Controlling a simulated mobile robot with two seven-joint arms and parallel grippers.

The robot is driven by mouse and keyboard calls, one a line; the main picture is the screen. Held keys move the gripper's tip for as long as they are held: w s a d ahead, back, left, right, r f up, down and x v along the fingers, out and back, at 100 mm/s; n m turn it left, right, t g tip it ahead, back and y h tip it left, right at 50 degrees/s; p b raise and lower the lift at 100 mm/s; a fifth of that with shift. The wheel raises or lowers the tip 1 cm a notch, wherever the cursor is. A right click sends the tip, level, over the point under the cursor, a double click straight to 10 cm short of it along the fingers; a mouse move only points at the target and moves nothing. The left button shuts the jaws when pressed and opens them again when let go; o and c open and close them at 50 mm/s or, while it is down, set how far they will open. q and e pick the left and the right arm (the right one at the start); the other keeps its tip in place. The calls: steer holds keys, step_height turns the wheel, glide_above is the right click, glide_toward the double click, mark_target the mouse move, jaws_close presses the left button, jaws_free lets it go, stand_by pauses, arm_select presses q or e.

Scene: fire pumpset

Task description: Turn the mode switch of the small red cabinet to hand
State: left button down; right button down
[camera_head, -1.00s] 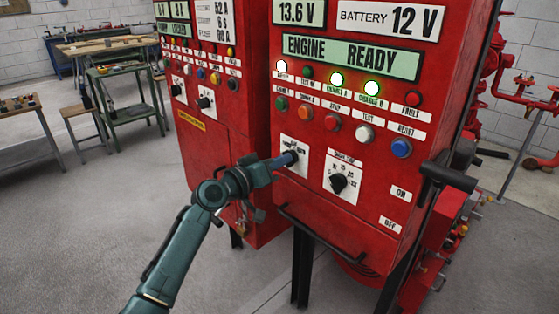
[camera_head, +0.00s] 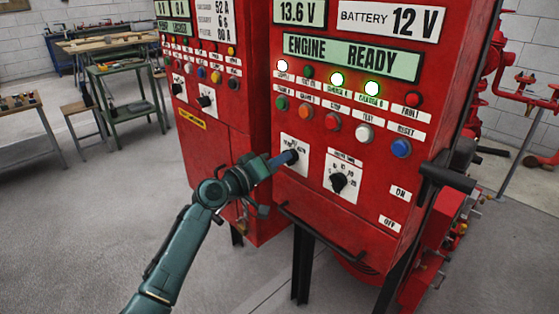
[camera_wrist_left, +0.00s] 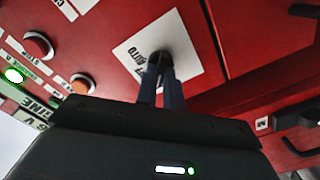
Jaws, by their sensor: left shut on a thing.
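The near red cabinet (camera_head: 385,190) has an ENGINE READY display and a lower row of controls. Its left rotary switch, on a white plate (camera_head: 302,171), is mostly hidden behind my fingertips in the head view. My left gripper (camera_head: 291,157) is shut on this switch's black knob. The wrist view shows the two fingers meeting at the knob (camera_wrist_left: 159,56) on its white plate (camera_wrist_left: 188,50). The knob's pointer direction cannot be read. My right gripper is not in view.
A second black rotary switch (camera_head: 339,182) sits just right of the held one. Push buttons, including a blue one (camera_head: 401,148), line the panel above. A black lever (camera_head: 445,178) sticks out at the right side. Another red cabinet (camera_head: 215,130) stands close on the left.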

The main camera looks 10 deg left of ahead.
arm_select(q)
steer(key=c, duration=1.5)
jaws_free()
steer(key=shift+s, duration=0.15)
steer(key=b+v, duration=0.1)
steer(key=v, duration=1.2)
steer(key=shift+b, duration=0.3)
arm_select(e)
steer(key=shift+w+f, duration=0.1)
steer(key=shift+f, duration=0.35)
